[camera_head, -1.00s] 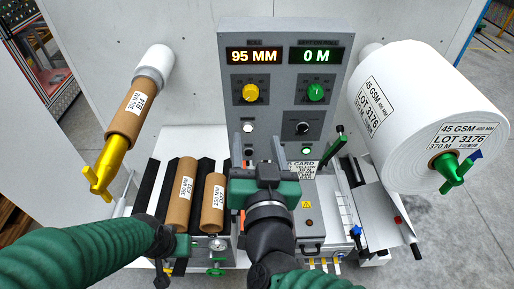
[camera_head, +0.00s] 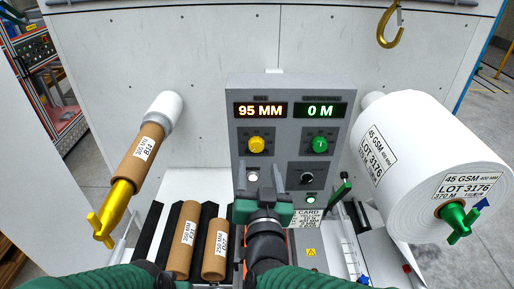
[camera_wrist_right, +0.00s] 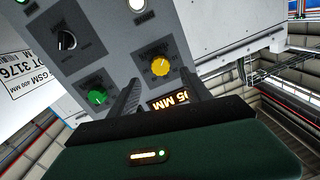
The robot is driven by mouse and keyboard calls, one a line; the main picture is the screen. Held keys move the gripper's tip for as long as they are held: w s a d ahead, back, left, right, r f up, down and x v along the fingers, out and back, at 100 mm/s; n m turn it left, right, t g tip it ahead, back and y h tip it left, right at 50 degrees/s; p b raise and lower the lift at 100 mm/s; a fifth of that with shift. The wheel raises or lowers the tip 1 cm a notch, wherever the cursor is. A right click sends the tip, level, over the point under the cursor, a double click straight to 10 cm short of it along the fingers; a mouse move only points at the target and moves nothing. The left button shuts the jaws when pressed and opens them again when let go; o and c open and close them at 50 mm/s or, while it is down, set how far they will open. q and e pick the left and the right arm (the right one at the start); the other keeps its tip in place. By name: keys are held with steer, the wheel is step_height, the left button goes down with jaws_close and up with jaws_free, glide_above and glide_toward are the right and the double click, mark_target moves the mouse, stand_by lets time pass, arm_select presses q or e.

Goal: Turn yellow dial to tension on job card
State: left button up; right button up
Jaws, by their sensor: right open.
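The yellow dial (camera_head: 256,145) sits on the grey control panel (camera_head: 238,120), under a display (camera_head: 260,110) reading 95 MM. My right gripper (camera_head: 264,182) is open and empty, below the dial and apart from it. In the right wrist view the yellow dial (camera_wrist_right: 160,66) shows beyond my two dark fingers (camera_wrist_right: 157,92), which point toward the panel. The job card (camera_head: 306,217) is partly hidden behind my right gripper; "CARD" is legible, but its smaller print is not. Only a sliver of my left gripper (camera_head: 183,285) shows at the bottom edge; its fingers are hidden.
A green dial (camera_head: 320,145) sits right of the yellow one, under a display reading 0 M. A black knob (camera_head: 307,178) and a green-handled lever (camera_head: 342,188) are lower. A large white roll (camera_head: 415,150) stands right; a brown core (camera_head: 140,155) on a yellow-ended spindle left.

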mark_target(257, 148)
steer(key=w, duration=0.2)
steer(key=w+p, duration=0.1)
steer(key=w, duration=0.1)
steer(key=w+p, duration=0.1)
steer(key=w, duration=0.2)
steer(key=shift+w+a, duration=0.1)
steer(key=shift+a, duration=0.2)
steer(key=shift+c, duration=0.3)
steer(key=shift+c, duration=1.3)
steer(key=shift+d, duration=0.1)
jaws_close()
